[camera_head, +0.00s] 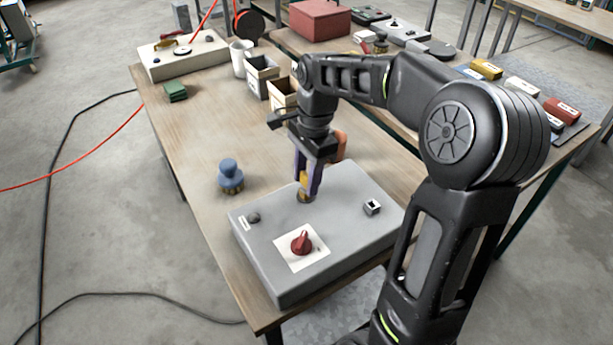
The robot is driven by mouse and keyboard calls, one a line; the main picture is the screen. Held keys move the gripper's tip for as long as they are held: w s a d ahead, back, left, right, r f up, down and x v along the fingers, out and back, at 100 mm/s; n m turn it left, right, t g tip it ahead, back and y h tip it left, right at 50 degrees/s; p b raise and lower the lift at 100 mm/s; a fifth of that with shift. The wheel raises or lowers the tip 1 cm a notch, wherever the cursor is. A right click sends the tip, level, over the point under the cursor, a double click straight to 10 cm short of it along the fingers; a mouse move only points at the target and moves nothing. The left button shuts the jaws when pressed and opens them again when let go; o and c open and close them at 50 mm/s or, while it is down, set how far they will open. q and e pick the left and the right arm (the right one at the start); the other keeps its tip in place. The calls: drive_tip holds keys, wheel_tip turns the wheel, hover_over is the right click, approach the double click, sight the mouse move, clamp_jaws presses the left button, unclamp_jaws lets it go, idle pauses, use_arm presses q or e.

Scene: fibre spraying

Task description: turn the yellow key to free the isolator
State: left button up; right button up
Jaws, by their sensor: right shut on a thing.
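A grey box (262,265) lies near the front end of the wooden table. Its top carries a red rotary knob, the isolator (301,242), on a white square plate. My right gripper (306,188) points down over the back part of the box. It is shut on the yellow key (303,178), which shows only as a small yellow patch between the purple-grey fingers. The key stands at a round brass lock (305,197) on the box top. The fingers hide most of the key, so I cannot tell its turn. My left gripper is not in view.
A blue knobbed brush-like thing (230,176) stands left of the box. A small square socket (372,207) and a dark button (253,218) are on the box top. Bins (262,76) and a white cup (241,58) stand farther back. The table's left middle is clear.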

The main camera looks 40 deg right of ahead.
clamp_jaws()
drive_tip(key=m, duration=0.5)
drive_tip(key=shift+t, duration=0.3)
drive_tip(key=m, duration=0.5)
drive_tip(key=shift+h, duration=0.3)
drive_tip(key=o, duration=1.1)
unclamp_jaws()
drive_tip(key=shift+c, duration=0.2)
drive_tip(key=r, duration=0.7)
drive_tip(key=shift+s+d+r, duration=0.25)
drive_tip(key=shift+s+r, duration=0.15)
drive_tip(key=shift+s, duration=0.1)
